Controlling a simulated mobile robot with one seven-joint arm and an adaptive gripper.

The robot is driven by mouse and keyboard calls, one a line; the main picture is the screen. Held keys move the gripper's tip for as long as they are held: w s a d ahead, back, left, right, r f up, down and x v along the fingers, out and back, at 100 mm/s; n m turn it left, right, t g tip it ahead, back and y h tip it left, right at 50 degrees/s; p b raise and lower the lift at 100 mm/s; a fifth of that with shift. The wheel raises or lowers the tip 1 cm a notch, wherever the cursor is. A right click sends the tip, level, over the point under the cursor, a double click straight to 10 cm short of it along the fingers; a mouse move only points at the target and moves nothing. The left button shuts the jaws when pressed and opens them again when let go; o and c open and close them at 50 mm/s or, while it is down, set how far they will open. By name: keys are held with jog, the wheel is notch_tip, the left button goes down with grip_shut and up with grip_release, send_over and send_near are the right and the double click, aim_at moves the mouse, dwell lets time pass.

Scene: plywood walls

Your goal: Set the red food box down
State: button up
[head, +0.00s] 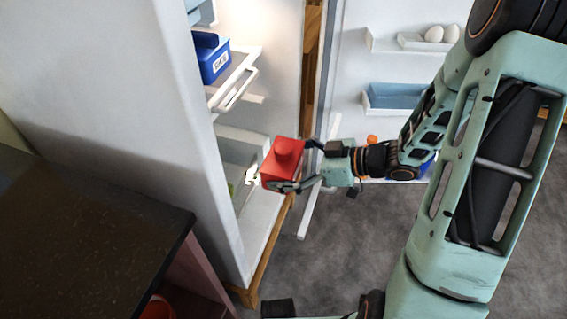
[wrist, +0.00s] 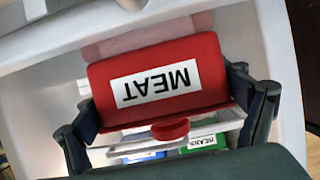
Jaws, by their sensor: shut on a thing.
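The red food box (head: 283,164) is held by my gripper (head: 296,165) in front of the open fridge. In the wrist view the red food box (wrist: 200,64) has a white label reading MEAT, upside down in the picture. My gripper's two fingers (wrist: 168,118) stand on either side of the box and are shut on it. In the head view the box is raised above the floor at the fridge's lower opening. The wrist view does not clearly show what is directly under the box.
The fridge holds a blue box (head: 211,58) on an upper shelf (head: 236,79). The open door (head: 385,20) at right carries eggs (head: 441,34) and a blue bin (head: 398,95). A dark counter (head: 90,235) stands at left. Green and blue labelled boxes show below in the wrist view (wrist: 205,142).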

jog(key=o, duration=1.7)
jog(key=shift+d+r, duration=0.2)
jog(key=shift+r, duration=0.05)
jog(key=p+v, duration=0.3)
jog(key=v, duration=0.8)
jog(key=shift+s+d+p, duration=0.15)
jog(key=shift+d+p, duration=0.15)
jog(key=shift+p, duration=0.05)
